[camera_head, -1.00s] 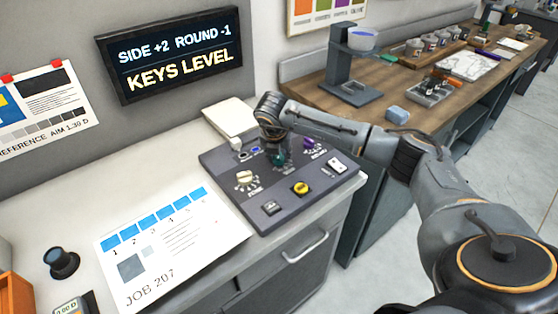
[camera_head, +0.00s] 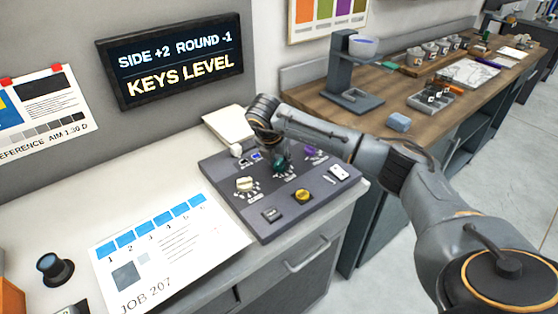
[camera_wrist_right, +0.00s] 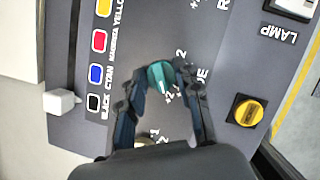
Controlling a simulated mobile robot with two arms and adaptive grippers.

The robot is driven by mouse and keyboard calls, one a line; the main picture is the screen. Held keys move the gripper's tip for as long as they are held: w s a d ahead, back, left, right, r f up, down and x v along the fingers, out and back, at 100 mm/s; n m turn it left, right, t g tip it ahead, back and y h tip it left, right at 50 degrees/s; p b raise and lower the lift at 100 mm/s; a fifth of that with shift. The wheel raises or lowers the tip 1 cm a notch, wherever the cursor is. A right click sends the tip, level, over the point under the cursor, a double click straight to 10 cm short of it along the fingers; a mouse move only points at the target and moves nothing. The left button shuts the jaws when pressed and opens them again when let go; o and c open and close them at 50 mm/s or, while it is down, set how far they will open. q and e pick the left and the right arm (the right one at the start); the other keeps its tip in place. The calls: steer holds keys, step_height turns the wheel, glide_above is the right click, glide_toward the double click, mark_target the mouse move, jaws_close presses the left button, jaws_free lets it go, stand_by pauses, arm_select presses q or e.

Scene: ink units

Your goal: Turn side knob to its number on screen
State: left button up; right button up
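The screen (camera_head: 172,68) on the wall reads "SIDE +2 ROUND -1" above "KEYS LEVEL". The dark control panel (camera_head: 262,217) on the counter carries a cream knob (camera_head: 244,184), a teal knob (camera_wrist_right: 161,74), a purple knob (camera_head: 313,153) and a yellow knob (camera_head: 302,195). Scale numbers around the teal knob are partly hidden. My left gripper is out of view.
A white toggle or lever (camera_wrist_right: 61,102) and several colour keys (camera_wrist_right: 97,74) are beside the teal knob. A yellow knob (camera_wrist_right: 248,110) is close on the other side. A "JOB 207" sheet (camera_head: 165,255) lies left of the panel. A wooden bench (camera_head: 385,110) stands behind right.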

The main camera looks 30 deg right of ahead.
steer(key=o, duration=0.4)
steer(key=v, duration=1.2)
steer(key=shift+f, duration=0.1)
